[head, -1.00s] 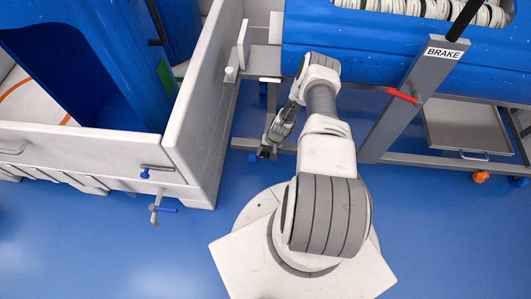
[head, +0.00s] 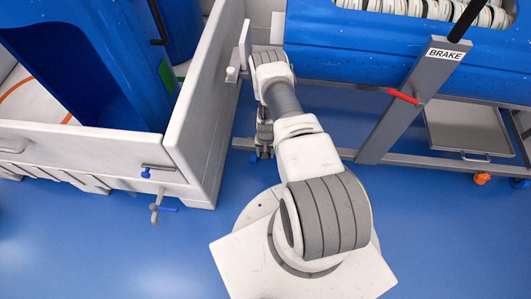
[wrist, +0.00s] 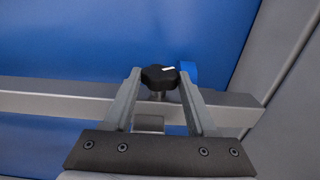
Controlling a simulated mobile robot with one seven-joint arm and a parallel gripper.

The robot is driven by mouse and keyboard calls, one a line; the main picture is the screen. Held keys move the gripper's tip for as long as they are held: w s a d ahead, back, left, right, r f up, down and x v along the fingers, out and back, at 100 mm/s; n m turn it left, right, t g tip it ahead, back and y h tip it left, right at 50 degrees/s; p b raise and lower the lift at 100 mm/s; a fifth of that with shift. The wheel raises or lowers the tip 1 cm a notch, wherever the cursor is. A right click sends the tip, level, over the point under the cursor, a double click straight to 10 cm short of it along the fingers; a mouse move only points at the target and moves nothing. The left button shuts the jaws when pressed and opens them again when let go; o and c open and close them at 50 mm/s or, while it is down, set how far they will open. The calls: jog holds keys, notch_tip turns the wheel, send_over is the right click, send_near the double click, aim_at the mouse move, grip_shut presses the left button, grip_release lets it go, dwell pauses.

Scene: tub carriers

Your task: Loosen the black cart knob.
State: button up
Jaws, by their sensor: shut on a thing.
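The black cart knob (wrist: 158,78) shows in the wrist view as a lobed black knob with a white pointer line on top. It sits on a short metal stem by a grey frame bar. My gripper (wrist: 160,74) is shut on the knob, with one finger on its left side and one on its right. In the head view my gripper (head: 264,142) is low beside the blue cart's grey frame (head: 345,156), partly covered by my own arm. The knob is hidden there.
A blue tub (head: 480,52) rests on the cart. A grey post marked BRAKE (head: 412,102) with a red lever (head: 403,96) stands to the right. A pale grey walled enclosure (head: 208,115) is close on the left. A blue part (wrist: 188,72) sits just behind the knob.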

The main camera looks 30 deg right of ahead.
jog(key=shift+s, duration=0.1)
jog(key=o, duration=1.4)
notch_tip(320, 180, up, 17)
jog(key=p, duration=0.6)
jog(key=shift+r+p, duration=0.2)
jog(key=shift+p, duration=0.2)
